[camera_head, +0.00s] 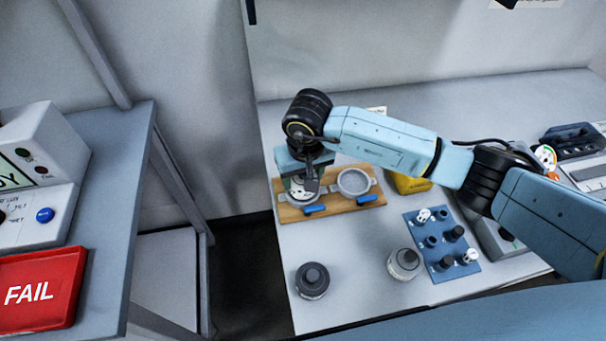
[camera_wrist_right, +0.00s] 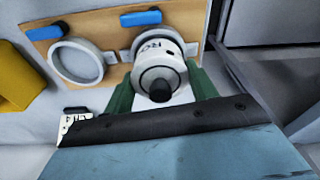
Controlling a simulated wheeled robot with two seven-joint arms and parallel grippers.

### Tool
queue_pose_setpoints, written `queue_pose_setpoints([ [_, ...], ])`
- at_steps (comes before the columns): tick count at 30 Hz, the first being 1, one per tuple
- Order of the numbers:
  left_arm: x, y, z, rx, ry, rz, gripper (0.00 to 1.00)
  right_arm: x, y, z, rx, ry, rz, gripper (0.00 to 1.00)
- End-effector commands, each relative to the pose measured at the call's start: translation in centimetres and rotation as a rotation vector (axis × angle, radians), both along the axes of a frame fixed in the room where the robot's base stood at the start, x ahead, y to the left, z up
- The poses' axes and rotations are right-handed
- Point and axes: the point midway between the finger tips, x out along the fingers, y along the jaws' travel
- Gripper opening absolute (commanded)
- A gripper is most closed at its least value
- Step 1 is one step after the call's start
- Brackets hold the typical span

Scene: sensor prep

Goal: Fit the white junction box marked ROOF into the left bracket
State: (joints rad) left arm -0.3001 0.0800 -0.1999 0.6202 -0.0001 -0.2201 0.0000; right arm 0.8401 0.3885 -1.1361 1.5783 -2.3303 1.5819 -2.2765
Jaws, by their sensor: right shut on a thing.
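The white round junction box (camera_wrist_right: 158,52) with a dark knob shows in the right wrist view, with the letters "RO" readable and the rest of the marking hidden. My right gripper (camera_head: 304,184) is shut on it, its green fingers on either side. In the head view the box is mostly hidden under the gripper, over the left bracket (camera_head: 290,200) on the wooden board (camera_head: 340,211). I cannot tell how deep the box sits in the ring. The right bracket (camera_head: 354,182) is an empty ring. Each bracket has a blue lever. My left gripper is not in view.
Two other round boxes with dark knobs, one dark grey (camera_head: 312,281) and one pale (camera_head: 404,264), stand in front. A blue tray (camera_head: 463,272) with several connectors and a yellow bin (camera_head: 408,184) are to the right. A side table with a red FAIL sign (camera_head: 38,291) stands left, across a gap.

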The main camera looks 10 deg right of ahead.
Motion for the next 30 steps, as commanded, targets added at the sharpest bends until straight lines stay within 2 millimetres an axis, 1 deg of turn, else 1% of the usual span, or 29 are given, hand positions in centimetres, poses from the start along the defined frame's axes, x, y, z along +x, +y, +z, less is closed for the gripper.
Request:
queue_pose_setpoints([
  [30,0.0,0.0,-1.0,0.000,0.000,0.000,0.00,0.0,0.0,-0.9,0.000,-0.001,0.000,0.41],
])
